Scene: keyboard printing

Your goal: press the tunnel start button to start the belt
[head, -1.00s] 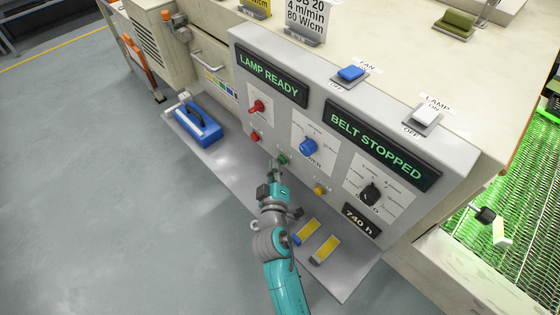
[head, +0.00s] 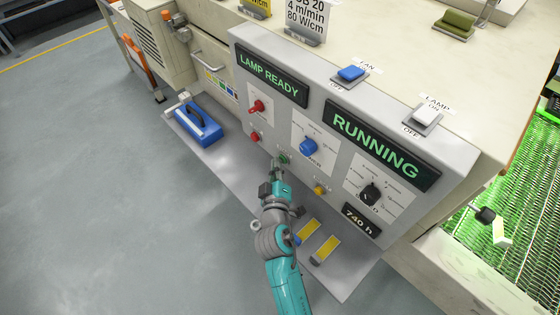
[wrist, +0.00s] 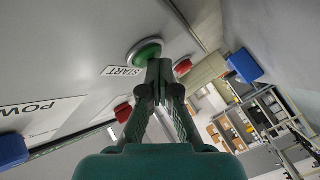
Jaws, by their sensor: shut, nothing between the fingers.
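The green start button (head: 284,159) sits low on the grey control panel. In the wrist view the green button (wrist: 146,52) has a pale ring and a START label (wrist: 122,71) beside it. My gripper (head: 276,164) is shut and empty, its fingertips at the green button; in the wrist view the closed fingertips (wrist: 159,72) overlap the button's lower edge. Whether they touch it, I cannot tell for sure. The right display (head: 374,146) reads RUNNING in green. The left display (head: 272,78) reads LAMP READY. The green mesh belt (head: 510,215) is at the right.
A red button (head: 255,137) and a yellow button (head: 320,190) flank the green one. Red, blue (head: 308,147) and black (head: 370,194) knobs sit above. A blue case (head: 200,125) and two yellow-topped strips (head: 325,250) lie on the ledge below.

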